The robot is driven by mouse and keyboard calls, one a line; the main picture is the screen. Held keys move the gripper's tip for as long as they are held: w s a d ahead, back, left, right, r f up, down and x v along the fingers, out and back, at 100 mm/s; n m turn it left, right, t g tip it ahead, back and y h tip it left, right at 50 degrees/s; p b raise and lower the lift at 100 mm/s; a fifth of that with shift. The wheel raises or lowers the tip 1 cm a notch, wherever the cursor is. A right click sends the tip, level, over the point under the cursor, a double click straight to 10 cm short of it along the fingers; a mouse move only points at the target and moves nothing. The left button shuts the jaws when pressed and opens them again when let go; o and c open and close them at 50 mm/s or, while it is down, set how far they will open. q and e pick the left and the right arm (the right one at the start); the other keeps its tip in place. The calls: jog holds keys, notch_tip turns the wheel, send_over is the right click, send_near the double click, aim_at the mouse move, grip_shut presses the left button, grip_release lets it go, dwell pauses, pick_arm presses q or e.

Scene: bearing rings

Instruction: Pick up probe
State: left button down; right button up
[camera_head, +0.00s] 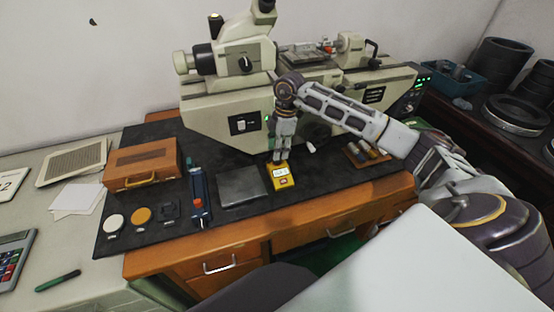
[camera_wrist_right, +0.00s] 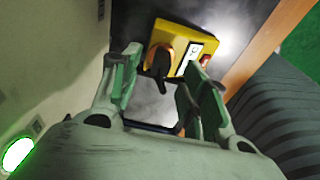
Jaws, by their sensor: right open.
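A yellow instrument box (camera_head: 283,180) with a white display and a red mark lies on the dark bench mat. In the right wrist view the box (camera_wrist_right: 178,35) lies just beyond the fingertips. A small dark piece (camera_wrist_right: 160,62) with an orange-brown curved part stands at the box's left end, seen between the fingers; it may be the probe, but I cannot tell for sure. My right gripper (camera_head: 277,157) points down over the back of the box. Its fingers (camera_wrist_right: 160,85) are apart, with nothing clearly held. My left gripper is not in view.
A large beige machine with a microscope head (camera_head: 235,60) stands behind the box. A grey plate (camera_head: 242,187), a blue stand (camera_head: 199,195) and a wooden case (camera_head: 141,165) lie to the left. A tray of cylinders (camera_head: 366,153) is to the right. The bench's front edge is close.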

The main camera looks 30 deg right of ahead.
jog(key=shift+a+f, duration=0.15)
jog(key=shift+f, duration=0.8)
jog(key=shift+a+f, duration=0.1)
jog(key=shift+f, duration=0.8)
grip_shut()
